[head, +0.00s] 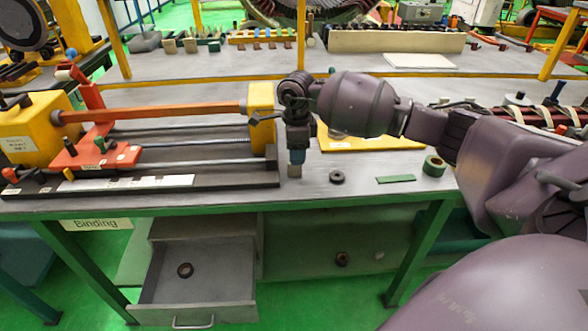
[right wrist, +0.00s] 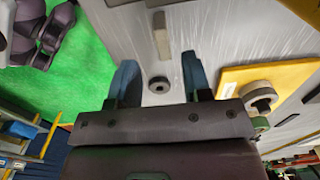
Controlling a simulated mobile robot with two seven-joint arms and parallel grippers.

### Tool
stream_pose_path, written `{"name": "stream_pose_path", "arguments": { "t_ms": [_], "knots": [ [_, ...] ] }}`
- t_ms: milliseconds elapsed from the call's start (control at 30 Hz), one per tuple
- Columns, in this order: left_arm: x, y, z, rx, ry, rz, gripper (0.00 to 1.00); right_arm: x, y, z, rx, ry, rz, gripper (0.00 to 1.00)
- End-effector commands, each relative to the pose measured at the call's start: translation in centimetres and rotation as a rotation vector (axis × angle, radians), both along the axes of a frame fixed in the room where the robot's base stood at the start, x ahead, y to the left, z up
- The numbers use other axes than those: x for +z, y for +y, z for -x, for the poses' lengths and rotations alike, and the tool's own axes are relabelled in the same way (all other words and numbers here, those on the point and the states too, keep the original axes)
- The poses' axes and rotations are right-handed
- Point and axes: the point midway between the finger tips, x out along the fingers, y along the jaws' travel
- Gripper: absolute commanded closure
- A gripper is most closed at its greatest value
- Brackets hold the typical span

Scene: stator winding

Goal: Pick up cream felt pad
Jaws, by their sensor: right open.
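A small beige-grey block, which looks like the cream felt pad (head: 295,172), stands on the grey tabletop just right of the winding machine's base. In the right wrist view the pad (right wrist: 160,36) is a narrow upright strip near the top, lined up with the gap between my fingers. My right gripper (head: 297,156) points down over the pad in the head view. In the right wrist view its two blue fingers (right wrist: 159,72) are spread apart, with nothing gripped. I cannot tell whether the fingertips touch the pad. My left gripper is not in view.
A black ring (head: 337,177) lies right of the pad. A green strip (head: 396,179) and a green tape roll (head: 434,166) lie farther right. A yellow board (head: 372,143) is behind. The yellow-and-red winding machine (head: 160,113) fills the left. An open drawer (head: 196,284) sticks out below.

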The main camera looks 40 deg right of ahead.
Motion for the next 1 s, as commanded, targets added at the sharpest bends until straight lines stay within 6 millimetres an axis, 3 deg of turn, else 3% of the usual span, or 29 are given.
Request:
{"name": "stream_pose_path", "arguments": {
  "t_ms": [167, 500, 733, 767, 1000],
  "knots": [
    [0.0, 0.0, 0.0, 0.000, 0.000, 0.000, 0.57, -1.0, 0.1, -0.2, -0.001, -0.001, -0.001, 0.55],
    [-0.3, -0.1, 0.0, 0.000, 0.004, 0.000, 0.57, -5.1, 0.2, -0.6, 0.000, 0.000, -0.002, 0.55],
    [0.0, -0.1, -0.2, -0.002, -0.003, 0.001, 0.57, -5.2, 0.2, -0.6, 0.000, -0.003, -0.001, 0.55],
    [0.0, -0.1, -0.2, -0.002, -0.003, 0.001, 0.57, -5.2, 0.2, -0.6, 0.000, -0.003, -0.001, 0.57],
    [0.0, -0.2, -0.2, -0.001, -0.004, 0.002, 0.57, -5.2, 0.2, -0.6, 0.000, -0.002, -0.001, 0.94]
  ]
}}
